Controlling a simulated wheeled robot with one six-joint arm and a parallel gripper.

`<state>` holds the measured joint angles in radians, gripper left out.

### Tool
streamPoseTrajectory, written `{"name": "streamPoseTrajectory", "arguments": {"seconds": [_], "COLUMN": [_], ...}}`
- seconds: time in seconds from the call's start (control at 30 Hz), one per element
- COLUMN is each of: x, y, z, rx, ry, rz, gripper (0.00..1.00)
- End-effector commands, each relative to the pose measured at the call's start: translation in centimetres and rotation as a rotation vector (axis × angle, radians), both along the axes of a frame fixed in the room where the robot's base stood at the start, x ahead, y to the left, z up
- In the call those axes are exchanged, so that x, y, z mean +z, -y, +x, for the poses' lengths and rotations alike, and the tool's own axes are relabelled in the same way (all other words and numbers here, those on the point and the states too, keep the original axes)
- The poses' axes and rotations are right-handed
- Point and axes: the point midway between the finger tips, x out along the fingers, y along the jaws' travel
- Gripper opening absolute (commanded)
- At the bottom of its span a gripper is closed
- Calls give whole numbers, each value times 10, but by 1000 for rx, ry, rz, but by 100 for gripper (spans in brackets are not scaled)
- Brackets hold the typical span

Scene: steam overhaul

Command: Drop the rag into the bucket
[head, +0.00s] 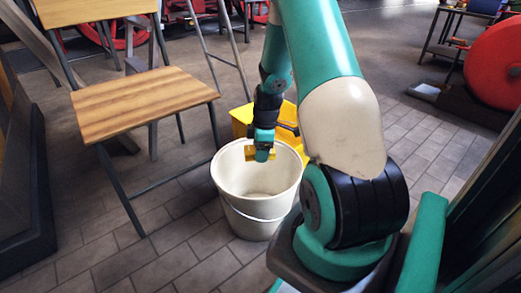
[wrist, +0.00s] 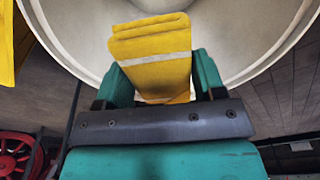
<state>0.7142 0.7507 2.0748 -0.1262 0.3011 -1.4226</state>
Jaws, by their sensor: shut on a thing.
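A white bucket (head: 256,190) with a wire handle stands on the paved floor in the head view; its inside looks empty from there. My gripper (head: 264,152) is over the bucket's opening, close to its upper rim. It is shut on the rag (wrist: 152,55), a folded yellow cloth with a pale stripe, held between the two teal fingers in the wrist view. A little of the rag also shows beside the gripper in the head view. Behind the rag, the wrist view shows the bucket's pale inside and curved rim (wrist: 262,62). The rag's far end is over the opening.
A yellow box-like object (head: 243,115) stands right behind the bucket. A wooden-topped stand (head: 145,103) with metal legs is at the left. Paved floor is clear in front of the bucket.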

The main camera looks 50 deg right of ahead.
Motion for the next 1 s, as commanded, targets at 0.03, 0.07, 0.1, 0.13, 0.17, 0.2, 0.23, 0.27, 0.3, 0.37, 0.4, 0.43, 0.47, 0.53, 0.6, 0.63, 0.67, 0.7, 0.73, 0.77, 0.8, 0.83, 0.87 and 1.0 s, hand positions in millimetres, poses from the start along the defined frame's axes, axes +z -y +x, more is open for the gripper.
{"name": "streamPoseTrajectory", "arguments": {"seconds": [0.03, 0.07, 0.1, 0.13, 0.17, 0.2, 0.23, 0.27, 0.3, 0.37, 0.4, 0.43, 0.47, 0.53, 0.6, 0.63, 0.67, 0.7, 0.73, 0.77, 0.8, 0.83, 0.87, 1.0], "x": [-14, -17, -20, -22, -24, -25, -26, -26, -26, -25, -24, -24, -24, -24, -24, -24, -24, -24, -24, -24, -24, -24, -24, -16], "y": [0, 0, 0, 0, 0, 0, 0, 0, 0, 0, 0, 0, 0, 0, 0, 0, 0, 0, 0, 0, 0, 0, 0, 1], "z": [0, 0, 0, 0, 0, 0, 0, 0, 0, 0, 0, 0, 0, 0, 0, 0, 0, 0, 0, 0, 0, 0, 0, 0], "rx": [0, 0, 0, 0, 0, 0, 0, 0, 0, 0, 0, 0, 0, 0, 0, 0, 0, 0, -1, -1, -1, -1, -1, -1], "ry": [0, 0, 1, 1, 1, 1, 1, 1, 1, 1, 1, 1, 0, 0, 0, 0, 0, 0, 0, 0, 0, 0, 0, 1], "rz": [0, 0, -1, -1, -1, -1, -1, -1, -1, -1, -1, -1, 0, 0, 0, 0, 0, 0, 0, 0, 0, 0, 0, -1], "gripper": [40, 40, 40, 40, 40, 40, 40, 40, 40, 40, 40, 40, 40, 70, 86, 93, 93, 93, 93, 93, 93, 93, 93, 93]}}
